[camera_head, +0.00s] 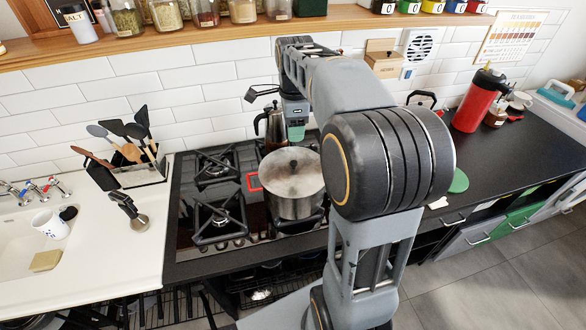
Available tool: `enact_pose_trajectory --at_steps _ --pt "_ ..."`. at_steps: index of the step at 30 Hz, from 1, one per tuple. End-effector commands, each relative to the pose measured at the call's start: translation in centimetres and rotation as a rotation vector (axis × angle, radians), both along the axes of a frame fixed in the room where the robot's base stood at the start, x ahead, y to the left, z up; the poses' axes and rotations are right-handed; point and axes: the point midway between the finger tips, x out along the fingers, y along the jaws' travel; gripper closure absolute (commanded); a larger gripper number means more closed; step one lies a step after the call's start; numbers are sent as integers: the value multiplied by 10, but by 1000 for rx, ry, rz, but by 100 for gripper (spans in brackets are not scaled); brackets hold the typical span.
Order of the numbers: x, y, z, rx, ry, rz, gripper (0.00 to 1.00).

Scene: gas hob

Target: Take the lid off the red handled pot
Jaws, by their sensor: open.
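The pot (294,207) is steel and stands on the right side of the gas hob, with a red handle (252,182) at its left. Its lid (280,176) is on top and has a dark knob (293,165) in the middle. My gripper (296,134) hangs from the arm and appears behind and above the lid in the picture, apart from the knob. It is open, and I see nothing held in it. Its fingers show only small and partly. My arm covers the area just right of the pot.
Two bare burners (219,221) lie left of the pot. A utensil holder (141,172) stands on the white counter. A red bottle (474,103) stands at the right. A jar shelf (180,41) runs above.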

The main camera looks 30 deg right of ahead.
Motion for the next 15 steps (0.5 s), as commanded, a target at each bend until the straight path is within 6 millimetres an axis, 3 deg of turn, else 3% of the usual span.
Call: enact_pose_trajectory --at_steps 5,15 --pt "9 -8 -9 6 22 -133 46" --pt "10 -8 -66 7 24 -149 46"
